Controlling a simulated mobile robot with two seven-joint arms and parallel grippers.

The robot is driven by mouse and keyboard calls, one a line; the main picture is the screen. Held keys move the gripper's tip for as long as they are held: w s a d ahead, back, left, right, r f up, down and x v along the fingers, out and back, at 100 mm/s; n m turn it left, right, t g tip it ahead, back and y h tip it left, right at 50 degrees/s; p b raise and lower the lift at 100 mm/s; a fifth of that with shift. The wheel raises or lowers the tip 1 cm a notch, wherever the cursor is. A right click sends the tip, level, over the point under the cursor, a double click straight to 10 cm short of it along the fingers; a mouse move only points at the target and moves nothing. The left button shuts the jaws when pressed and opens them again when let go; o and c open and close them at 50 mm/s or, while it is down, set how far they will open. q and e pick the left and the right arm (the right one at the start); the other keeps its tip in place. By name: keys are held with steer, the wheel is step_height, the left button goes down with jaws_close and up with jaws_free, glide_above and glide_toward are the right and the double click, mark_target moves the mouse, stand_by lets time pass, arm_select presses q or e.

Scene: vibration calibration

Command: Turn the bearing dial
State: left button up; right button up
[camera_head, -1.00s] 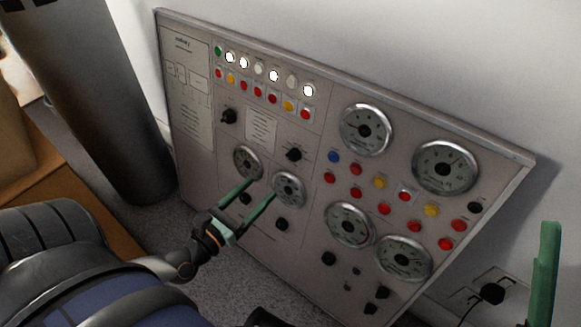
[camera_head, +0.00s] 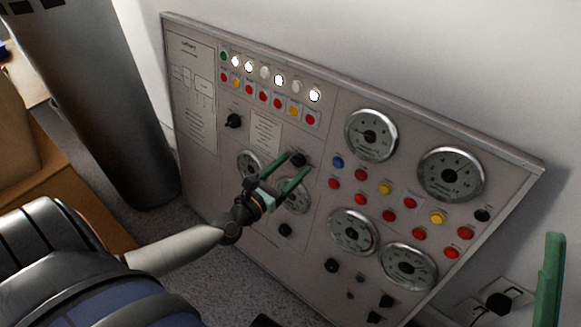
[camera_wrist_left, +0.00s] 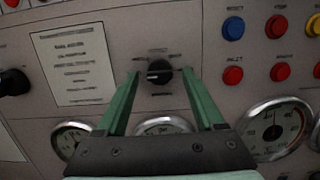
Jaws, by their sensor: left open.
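A black rotary knob (camera_head: 298,158) with small lettering around it sits on the grey control panel (camera_head: 320,130); the lettering is too small to read as the bearing dial's label. In the left wrist view the knob (camera_wrist_left: 159,71) shows between the two green fingers, its white mark pointing roughly right. My left gripper (camera_head: 296,161) is open, its fingertips on either side of the knob, with no visible contact. A green finger of my right gripper (camera_head: 548,285) shows at the right edge; its opening cannot be seen.
Another black knob (camera_head: 234,121) is to the left, beside a printed label (camera_head: 265,130). Round gauges (camera_head: 371,135) and red, blue and yellow buttons (camera_head: 338,162) fill the right side. A dark cylinder (camera_head: 95,100) stands left of the panel.

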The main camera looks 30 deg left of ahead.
arm_select(q)
jaws_close()
stand_by(0.5)
